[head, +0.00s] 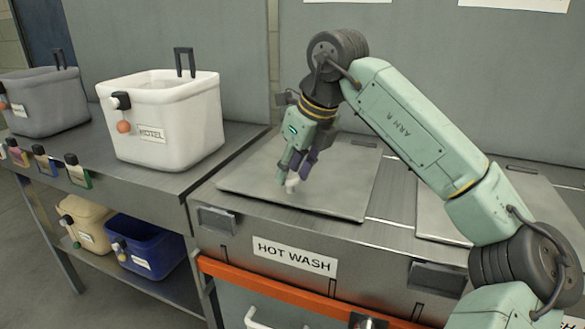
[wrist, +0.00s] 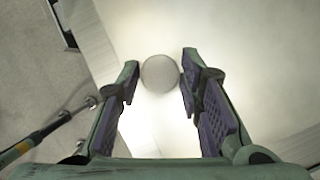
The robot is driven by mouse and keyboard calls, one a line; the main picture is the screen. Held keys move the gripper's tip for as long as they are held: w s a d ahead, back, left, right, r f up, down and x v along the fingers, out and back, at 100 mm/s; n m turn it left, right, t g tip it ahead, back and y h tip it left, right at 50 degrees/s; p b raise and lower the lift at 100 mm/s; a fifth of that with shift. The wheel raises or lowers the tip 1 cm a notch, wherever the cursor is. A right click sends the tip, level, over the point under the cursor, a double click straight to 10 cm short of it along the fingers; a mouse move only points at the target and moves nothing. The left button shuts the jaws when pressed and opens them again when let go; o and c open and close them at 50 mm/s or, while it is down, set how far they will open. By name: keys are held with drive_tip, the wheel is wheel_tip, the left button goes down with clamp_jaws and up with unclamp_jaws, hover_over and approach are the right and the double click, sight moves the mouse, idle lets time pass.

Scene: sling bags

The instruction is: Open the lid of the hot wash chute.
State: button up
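The hot wash chute lid (head: 345,185) is a flat grey metal plate lying closed on the counter, above the label "HOT WASH" (head: 295,257). A pale round knob (head: 292,183) stands on the lid near its front left; it also shows in the wrist view (wrist: 159,73). My gripper (head: 293,170) points down over the knob. In the wrist view my gripper (wrist: 160,75) has its fingers apart, one on each side of the knob. Narrow gaps seem to show beside the knob, so I see no clear grip on it.
A white bin (head: 170,115) labelled "HOTEL" and a grey bin (head: 45,100) stand on the left counter. A second lid (head: 445,215) lies to the right, partly behind my arm. An orange rail (head: 300,292) runs along the front. Cream and blue bins sit below left.

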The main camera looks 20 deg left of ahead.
clamp_jaws()
drive_tip(key=shift+r+p, duration=0.35)
drive_tip(key=shift+p, duration=0.05)
idle(0.7)
